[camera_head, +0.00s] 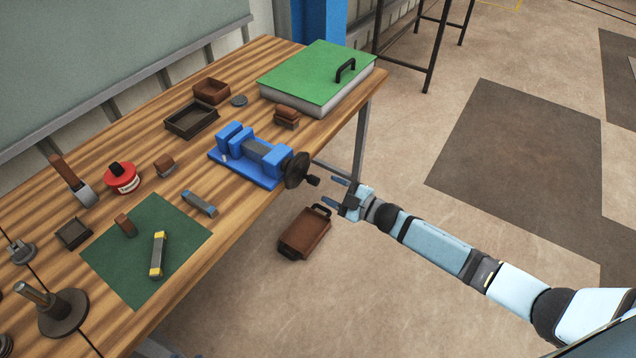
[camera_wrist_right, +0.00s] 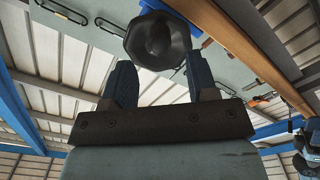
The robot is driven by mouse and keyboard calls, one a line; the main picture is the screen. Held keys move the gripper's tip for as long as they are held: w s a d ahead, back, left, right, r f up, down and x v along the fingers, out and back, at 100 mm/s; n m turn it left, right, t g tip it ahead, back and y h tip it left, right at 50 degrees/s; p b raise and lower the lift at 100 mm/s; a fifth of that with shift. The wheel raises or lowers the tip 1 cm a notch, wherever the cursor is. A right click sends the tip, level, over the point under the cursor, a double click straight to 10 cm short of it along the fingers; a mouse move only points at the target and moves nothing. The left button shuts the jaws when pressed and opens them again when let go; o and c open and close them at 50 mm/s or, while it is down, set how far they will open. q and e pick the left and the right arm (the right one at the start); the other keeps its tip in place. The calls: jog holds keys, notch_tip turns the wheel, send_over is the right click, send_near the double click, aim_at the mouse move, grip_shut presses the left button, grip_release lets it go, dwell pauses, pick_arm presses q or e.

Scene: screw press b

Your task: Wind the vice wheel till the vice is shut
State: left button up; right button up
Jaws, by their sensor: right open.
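A blue vice (camera_head: 236,172) sits on the wooden workbench near its right edge. Its jaws stand at the left end, and a grey screw part shows between the blue blocks. In the right wrist view, a dark rounded knob (camera_wrist_right: 158,40) shows beyond and between the open fingers (camera_wrist_right: 160,85). My left gripper is not in view.
A brown case (camera_head: 304,235) lies on the floor below the gripper.

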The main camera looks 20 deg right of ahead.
jog(key=v, duration=0.7)
jog(key=shift+a, duration=0.15)
jog(key=s+a+m+g+h+p, duration=0.1)
jog(key=s+m, duration=0.3)
jog(key=s, duration=0.4)
jog(key=s+a+r+m+g+h+p, duration=0.1)
jog(key=s+a+m+h+p, duration=0.3)
jog(key=s, duration=0.4)
jog(key=s+a+r+m+g+h+p, duration=0.1)
jog(key=s+a+m+h+p, duration=0.1)
jog(key=s+m, duration=0.3)
jog(key=s, duration=0.3)
jog(key=shift+a+h, duration=0.4)
jog(key=shift+s, duration=0.1)
